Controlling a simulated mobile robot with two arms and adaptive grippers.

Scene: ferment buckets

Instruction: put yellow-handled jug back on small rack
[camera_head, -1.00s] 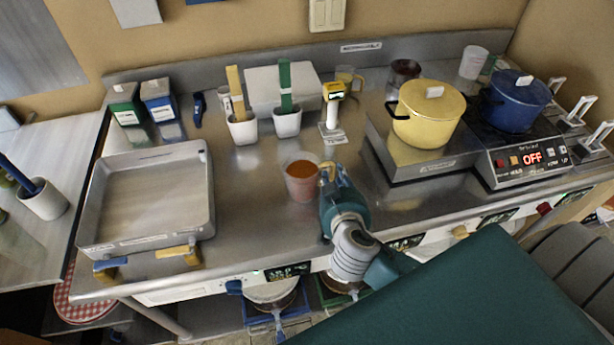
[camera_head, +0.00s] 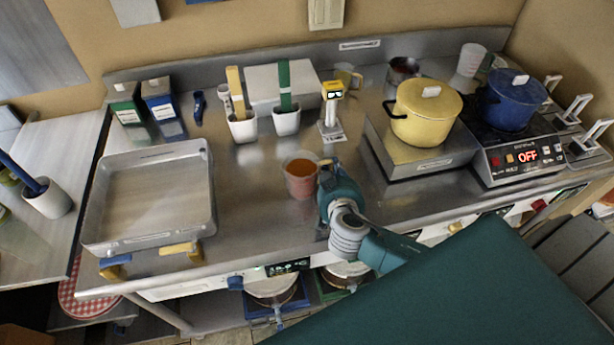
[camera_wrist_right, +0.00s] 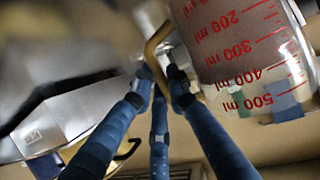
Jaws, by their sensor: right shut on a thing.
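A clear jug (camera_head: 301,180) with orange contents is upright at the middle of the steel counter in the head view. In the right wrist view the jug (camera_wrist_right: 245,50) shows red millilitre marks and a yellow handle (camera_wrist_right: 152,50). My right gripper (camera_head: 326,168) is at the jug's right side. In the right wrist view its fingers (camera_wrist_right: 160,75) are closed around the handle. I cannot tell whether the jug's base touches the counter. My left gripper is not in view. I cannot make out for certain which thing is the small rack.
A steel tray (camera_head: 88,222) lies to the left. White holders (camera_head: 243,128) with a yellow and a green tool, and a yellow-headed device (camera_head: 332,110), stand behind the jug. A yellow pot (camera_head: 425,115) and a blue pot (camera_head: 510,105) stand right. Another jug (camera_head: 345,76) is at the back.

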